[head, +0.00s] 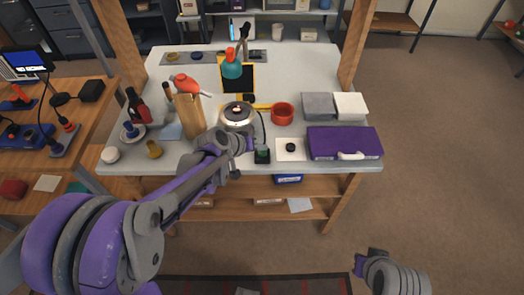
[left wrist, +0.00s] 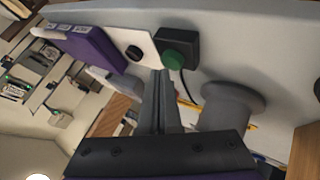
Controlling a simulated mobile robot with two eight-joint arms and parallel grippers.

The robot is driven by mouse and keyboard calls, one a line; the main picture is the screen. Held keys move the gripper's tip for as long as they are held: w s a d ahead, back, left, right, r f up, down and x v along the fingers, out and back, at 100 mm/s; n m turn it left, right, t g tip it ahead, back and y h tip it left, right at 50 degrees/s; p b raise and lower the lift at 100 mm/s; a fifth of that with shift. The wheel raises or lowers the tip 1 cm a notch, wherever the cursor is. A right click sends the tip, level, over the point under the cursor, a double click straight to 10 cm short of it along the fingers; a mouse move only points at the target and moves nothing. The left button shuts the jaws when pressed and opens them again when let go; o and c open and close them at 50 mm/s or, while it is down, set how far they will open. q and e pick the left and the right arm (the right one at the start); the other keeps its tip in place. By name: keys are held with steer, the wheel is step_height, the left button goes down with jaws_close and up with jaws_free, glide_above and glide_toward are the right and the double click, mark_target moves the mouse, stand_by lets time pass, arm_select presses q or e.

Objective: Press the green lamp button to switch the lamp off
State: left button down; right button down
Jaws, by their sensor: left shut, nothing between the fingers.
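The green lamp button (head: 263,149) sits on a small black box (head: 262,158) near the table's front edge. In the left wrist view the green button (left wrist: 173,61) stands out from its black box (left wrist: 178,42). My left gripper (head: 251,143) is beside the box, on its left in the head view. In the left wrist view the shut, empty fingers (left wrist: 161,82) point toward the button, and their tips appear close to it. I cannot tell whether they touch. A black cable runs from the box toward a round white-and-grey device (head: 238,115).
A white sheet with a black round part (head: 290,147) and a purple case (head: 344,143) lie right of the box. A red bowl (head: 282,113) is behind. A wooden block (head: 188,113) and bottles stand left. The front edge of the table (head: 310,170) is close.

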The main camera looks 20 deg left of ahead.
mark_target(261, 154)
arm_select(q)
steer(key=shift+f+b, duration=0.3)
steer(key=shift+f, duration=0.15)
steer(key=shift+r+p, duration=0.4)
steer(key=shift+r, duration=0.2)
step_height(261, 154, up, 6)
steer(key=p, duration=0.4)
stand_by(0.4)
steer(key=shift+d, duration=0.1)
stand_by(1.0)
